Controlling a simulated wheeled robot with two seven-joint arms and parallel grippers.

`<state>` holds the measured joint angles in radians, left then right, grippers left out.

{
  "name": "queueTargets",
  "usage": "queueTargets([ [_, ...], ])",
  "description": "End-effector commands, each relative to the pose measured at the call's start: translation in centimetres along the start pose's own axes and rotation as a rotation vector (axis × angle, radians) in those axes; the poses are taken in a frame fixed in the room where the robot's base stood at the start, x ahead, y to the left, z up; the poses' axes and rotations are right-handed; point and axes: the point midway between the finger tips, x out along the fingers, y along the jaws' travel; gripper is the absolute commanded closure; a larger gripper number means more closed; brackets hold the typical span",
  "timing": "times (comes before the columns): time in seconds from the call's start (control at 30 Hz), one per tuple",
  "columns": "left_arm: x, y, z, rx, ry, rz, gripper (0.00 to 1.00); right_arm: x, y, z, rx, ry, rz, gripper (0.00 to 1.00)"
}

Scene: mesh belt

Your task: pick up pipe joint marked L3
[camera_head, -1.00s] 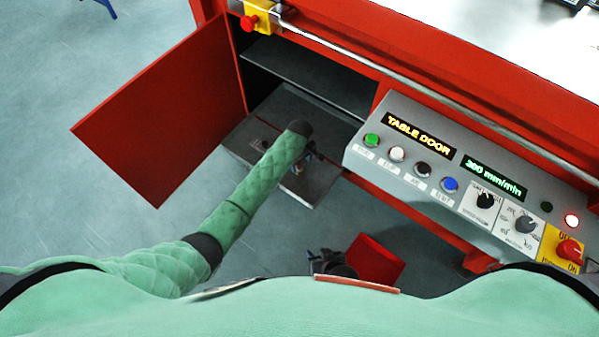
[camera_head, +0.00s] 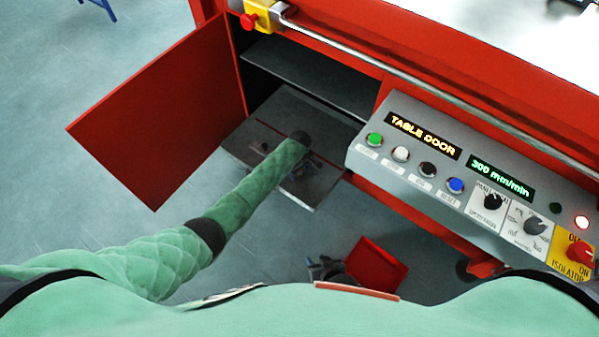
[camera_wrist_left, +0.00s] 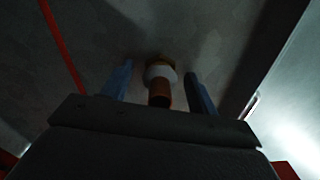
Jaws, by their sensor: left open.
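The pipe joint (camera_wrist_left: 159,82), orange-brown with a white collar, lies on a dark grey surface in the left wrist view. No L3 mark is readable on it. My left gripper is open, and its two bluish fingers stand on either side of the joint in that view (camera_wrist_left: 160,90), without visible contact. In the head view my left gripper (camera_head: 306,165) is low over the pulled-out grey shelf (camera_head: 318,190), mostly hidden by my forearm, which also hides the joint. My right gripper (camera_head: 325,269) shows small and dark near the bottom; its fingers are unclear.
A red door (camera_head: 160,110) stands open left of the cabinet. A small dark item (camera_head: 265,147) lies on the shelf's left part. The control panel (camera_head: 470,180) reads TABLE DOOR and juts out at right. A red piece (camera_head: 376,265) is beside my right gripper.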

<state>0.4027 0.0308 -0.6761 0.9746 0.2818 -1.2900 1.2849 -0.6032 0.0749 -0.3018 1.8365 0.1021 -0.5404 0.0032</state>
Motion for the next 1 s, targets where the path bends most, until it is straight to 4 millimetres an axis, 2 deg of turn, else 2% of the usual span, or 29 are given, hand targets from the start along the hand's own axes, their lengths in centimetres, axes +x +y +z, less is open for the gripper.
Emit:
queueTargets([
  [0.2,0.0,0.0,0.0,0.000,0.000,0.001,0.43,0.0,-0.1,0.0,0.001,-0.001,-0.001,0.64],
  [0.47,0.0,0.0,0.0,0.000,0.000,0.001,0.93,0.0,-0.1,0.1,0.001,0.000,-0.001,0.64],
  [0.77,-0.5,0.1,0.0,0.000,0.000,0.002,0.93,-0.2,-0.1,-0.1,0.000,0.000,0.000,0.64],
  [0.87,-1.5,0.1,0.0,-0.001,0.000,0.004,0.93,-0.4,-0.1,-0.3,0.000,0.000,0.000,0.64],
  [1.0,-4.1,0.1,0.0,0.000,0.000,0.004,0.93,-0.9,-0.2,-0.8,-0.001,-0.001,0.000,0.64],
])
